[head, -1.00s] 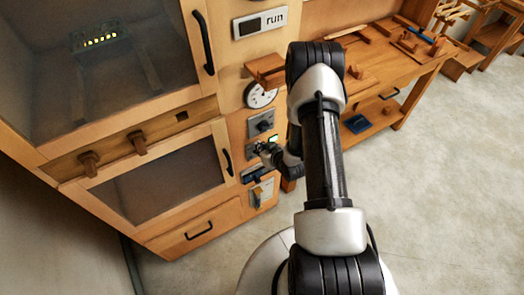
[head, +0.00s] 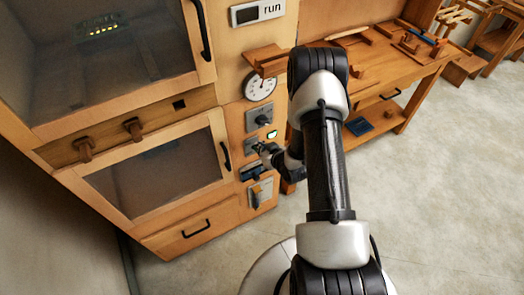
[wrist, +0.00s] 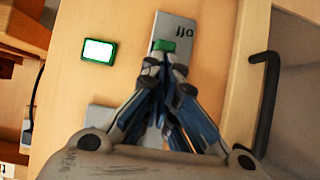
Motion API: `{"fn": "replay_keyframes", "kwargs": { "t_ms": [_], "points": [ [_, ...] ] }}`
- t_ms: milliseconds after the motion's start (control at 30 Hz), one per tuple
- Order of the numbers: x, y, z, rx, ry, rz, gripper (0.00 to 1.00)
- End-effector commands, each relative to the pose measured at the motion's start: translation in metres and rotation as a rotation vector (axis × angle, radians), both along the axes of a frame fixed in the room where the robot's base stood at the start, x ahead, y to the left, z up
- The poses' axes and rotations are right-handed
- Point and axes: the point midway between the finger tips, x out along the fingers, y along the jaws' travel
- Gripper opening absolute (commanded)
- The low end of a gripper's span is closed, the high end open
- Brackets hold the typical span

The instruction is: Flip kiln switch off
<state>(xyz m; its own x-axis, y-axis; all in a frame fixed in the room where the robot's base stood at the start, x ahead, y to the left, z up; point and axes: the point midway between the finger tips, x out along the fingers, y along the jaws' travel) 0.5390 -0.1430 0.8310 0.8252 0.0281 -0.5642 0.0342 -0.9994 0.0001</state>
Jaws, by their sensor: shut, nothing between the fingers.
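The kiln (head: 205,208) is the large wooden cabinet with glass doors at the left in the head view. In the wrist view, a grey switch plate (wrist: 180,27) is marked "off", the lettering upside down. A green switch tip (wrist: 164,45) stands on this plate, right in front of my fingertips; I cannot tell whether they touch it. My gripper (wrist: 158,64) is shut and empty, its two fingers together. In the head view my gripper (head: 261,148) is small, close against the panel, and covers part of the switch there.
A lit indicator (wrist: 98,50) in a green frame sits left of the plate. The panel also carries a "run" sign (head: 258,12), a dial (head: 260,86) and another switch plate (head: 260,117). A black door handle (wrist: 263,100) juts out at right. A workbench (head: 385,75) stands right.

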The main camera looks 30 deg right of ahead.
Motion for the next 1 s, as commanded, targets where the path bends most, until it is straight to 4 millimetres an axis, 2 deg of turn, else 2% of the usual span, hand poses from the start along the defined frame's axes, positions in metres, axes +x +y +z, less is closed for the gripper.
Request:
{"fn": "replay_keyframes", "kwargs": {
  "t_ms": [500,700,1000],
  "points": [
    [-0.016,-0.001,-0.034,0.0,0.001,0.0,0.0],
    [-0.015,-0.001,-0.029,0.0,0.0,0.0,0.0],
    [-0.023,-0.001,-0.034,0.001,0.001,-0.001,0.0]
  ]
}}
